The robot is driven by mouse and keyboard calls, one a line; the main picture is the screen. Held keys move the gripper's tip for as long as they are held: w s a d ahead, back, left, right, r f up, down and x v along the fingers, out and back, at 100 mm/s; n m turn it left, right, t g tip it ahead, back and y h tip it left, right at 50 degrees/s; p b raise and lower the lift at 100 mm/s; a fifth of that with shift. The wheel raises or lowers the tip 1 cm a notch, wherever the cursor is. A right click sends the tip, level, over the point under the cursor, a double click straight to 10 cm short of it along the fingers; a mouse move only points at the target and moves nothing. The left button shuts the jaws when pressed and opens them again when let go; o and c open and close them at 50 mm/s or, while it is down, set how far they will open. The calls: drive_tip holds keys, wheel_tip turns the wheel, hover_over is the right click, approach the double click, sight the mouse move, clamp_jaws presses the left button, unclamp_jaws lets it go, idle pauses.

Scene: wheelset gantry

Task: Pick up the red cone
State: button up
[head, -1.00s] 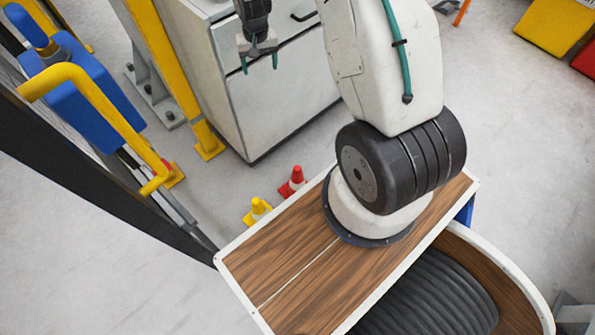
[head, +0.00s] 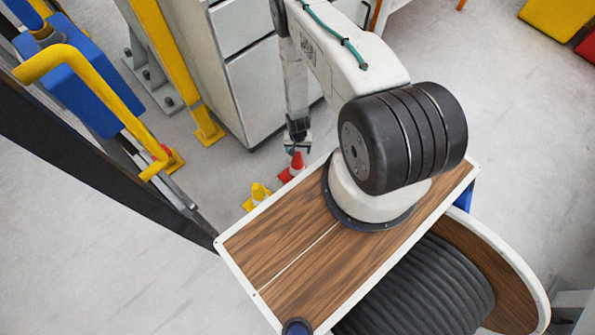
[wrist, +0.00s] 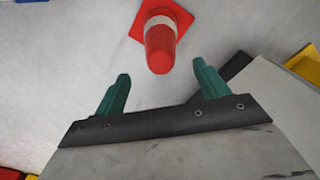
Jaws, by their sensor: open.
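The red cone (head: 295,164) with a white band stands on the grey floor, just past the far edge of my wooden-topped base, which hides part of it. It also shows in the wrist view (wrist: 160,46), its tip toward me and its square base farther off. My gripper (head: 297,147) hangs just above and close to the cone in the head view. In the wrist view my gripper (wrist: 157,82) shows two green fingers apart, with the cone's tip ahead of and roughly between them. Nothing is between the fingers.
A yellow cone (head: 259,194) stands left of the red one. A grey cabinet (head: 245,85) stands close behind my gripper. A yellow post (head: 170,60) and a blue unit with a yellow handle (head: 75,85) are at the left.

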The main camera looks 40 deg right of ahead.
sight(297, 157)
drive_tip(key=f, duration=0.7)
drive_tip(key=shift+a, duration=0.2)
clamp_jaws()
drive_tip(key=shift+r, duration=0.1)
